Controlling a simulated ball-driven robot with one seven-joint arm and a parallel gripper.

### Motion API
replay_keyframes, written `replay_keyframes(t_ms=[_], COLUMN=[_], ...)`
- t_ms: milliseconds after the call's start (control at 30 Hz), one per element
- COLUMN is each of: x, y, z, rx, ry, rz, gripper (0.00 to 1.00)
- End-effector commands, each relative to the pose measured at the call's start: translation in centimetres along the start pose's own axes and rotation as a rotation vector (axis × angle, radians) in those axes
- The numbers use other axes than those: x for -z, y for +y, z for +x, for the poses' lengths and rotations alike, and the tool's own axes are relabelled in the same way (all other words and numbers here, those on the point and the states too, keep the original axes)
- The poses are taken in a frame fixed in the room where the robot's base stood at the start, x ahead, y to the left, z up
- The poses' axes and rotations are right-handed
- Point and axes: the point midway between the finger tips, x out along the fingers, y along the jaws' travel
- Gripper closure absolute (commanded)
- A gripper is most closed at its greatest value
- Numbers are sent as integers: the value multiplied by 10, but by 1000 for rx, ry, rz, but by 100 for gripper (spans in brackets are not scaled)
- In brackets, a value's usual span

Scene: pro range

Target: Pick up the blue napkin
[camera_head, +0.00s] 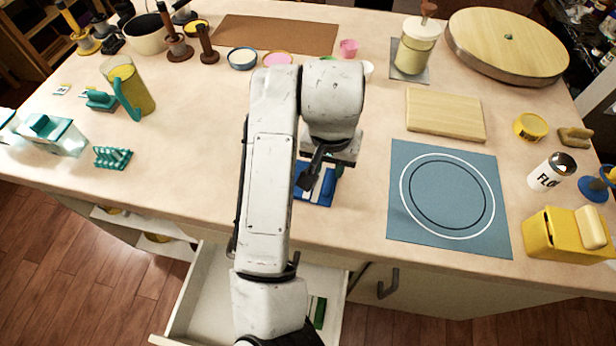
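A small blue piece that looks like the blue napkin (318,192) lies on the counter near its front edge, at the middle of the view. A light stripe shows on it. My gripper (325,168) is right over it, pointing down, with my white arm reaching in from the front. The hand and wrist cover the far part of the napkin.
A blue mat with ring lines (412,222) lies to the right, with a wooden board (446,113) behind it. A teal rack (112,158) and a yellow pitcher (133,88) stand left. An open drawer (206,292) juts out below the counter.

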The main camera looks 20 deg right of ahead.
Motion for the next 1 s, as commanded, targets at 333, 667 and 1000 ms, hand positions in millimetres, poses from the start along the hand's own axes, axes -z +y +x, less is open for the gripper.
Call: replay_keyframes(t_ms=[333, 667, 1000], x=[-5, -4, -4], y=[4, 4, 4], z=[42, 52, 51], rx=[-2, 0, 0], ry=[-2, 0, 0], rz=[-2, 0, 0], gripper=[68, 68, 99])
